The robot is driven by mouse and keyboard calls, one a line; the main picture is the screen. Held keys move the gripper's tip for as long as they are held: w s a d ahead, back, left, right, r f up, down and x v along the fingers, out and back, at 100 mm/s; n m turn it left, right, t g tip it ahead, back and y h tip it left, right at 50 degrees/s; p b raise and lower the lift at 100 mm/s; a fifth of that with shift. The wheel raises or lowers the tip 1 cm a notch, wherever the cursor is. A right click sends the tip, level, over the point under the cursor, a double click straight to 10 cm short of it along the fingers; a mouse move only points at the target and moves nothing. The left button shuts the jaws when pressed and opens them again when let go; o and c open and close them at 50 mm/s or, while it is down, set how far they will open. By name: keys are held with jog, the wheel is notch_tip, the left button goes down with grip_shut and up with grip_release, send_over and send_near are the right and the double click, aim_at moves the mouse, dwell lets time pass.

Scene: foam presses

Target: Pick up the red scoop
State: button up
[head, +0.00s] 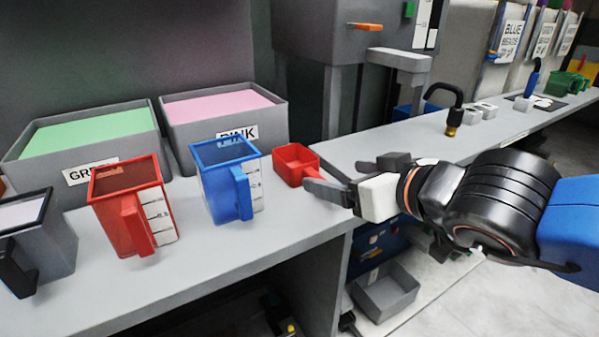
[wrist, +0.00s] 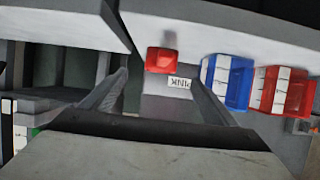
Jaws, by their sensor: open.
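The red scoop (head: 295,165) is a small open red box. It sits on the grey bench to the right of the blue jug, near the bench's right end. My gripper (head: 338,178) is just right of it, fingers spread and pointing left towards it, with nothing between them. One finger passes close in front of the scoop's right side and hides part of it; I cannot tell if they touch. In the wrist view the scoop (wrist: 161,61) appears ahead of my gripper (wrist: 158,78), between the lines of the two fingers.
A blue jug (head: 226,180) and a red jug (head: 130,205) stand left of the scoop. Behind them are bins of green (head: 85,133) and pink (head: 222,105) material. A second bench (head: 410,140) runs off right, with a black hooked tool (head: 450,105) on it.

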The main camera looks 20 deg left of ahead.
aim_at(314, 173)
jog(key=shift+x, duration=3.5)
jog(key=shift+w+a+f, duration=0.15)
jog(key=shift+x, duration=0.75)
jog(key=shift+w+a+f, duration=0.25)
jog(key=shift+a+f, duration=0.2)
jog(key=shift+a, duration=0.15)
jog(key=shift+x, duration=1.05)
jog(key=c, duration=1.2)
